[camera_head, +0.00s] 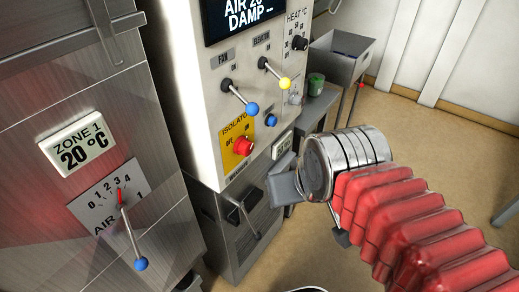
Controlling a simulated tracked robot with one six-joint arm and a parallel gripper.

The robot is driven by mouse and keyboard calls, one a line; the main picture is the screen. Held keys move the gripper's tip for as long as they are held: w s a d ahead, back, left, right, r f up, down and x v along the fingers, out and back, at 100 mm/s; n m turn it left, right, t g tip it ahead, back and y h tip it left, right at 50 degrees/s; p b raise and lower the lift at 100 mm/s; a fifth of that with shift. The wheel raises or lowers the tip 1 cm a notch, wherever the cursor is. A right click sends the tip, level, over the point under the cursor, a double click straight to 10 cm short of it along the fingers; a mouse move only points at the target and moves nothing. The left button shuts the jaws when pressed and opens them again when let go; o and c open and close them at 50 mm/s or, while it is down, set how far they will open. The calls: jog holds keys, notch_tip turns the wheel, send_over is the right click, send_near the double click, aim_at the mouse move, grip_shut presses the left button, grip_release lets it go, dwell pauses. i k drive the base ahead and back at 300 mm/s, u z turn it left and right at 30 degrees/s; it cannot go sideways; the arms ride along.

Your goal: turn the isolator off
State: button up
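The isolator (242,147) is a red round knob on a yellow plate (230,159), low on the grey control cabinet. The plate has OFF lettered at the left and ON at the right; which one the knob points to is too small to tell. My gripper (309,212) is to the right of the isolator and below it, in front of the cabinet and apart from the knob. Its two grey fingers stand apart with nothing seen between them. The silver wrist hides part of what lies behind it.
Fan lever (240,97) and elevator lever (275,74) stick out above the isolator. A blue button (270,120) sits to its right. Left are the zone 1 display (77,143) and air lever (133,236). A grey bin (342,56) stands behind. The floor at right is mostly clear.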

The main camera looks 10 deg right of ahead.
aim_at(243, 146)
jog(key=z, duration=0.4)
jog(key=k, duration=1.1)
jog(key=u, duration=1.05)
jog(key=i, duration=1)
jog(key=u, duration=0.05)
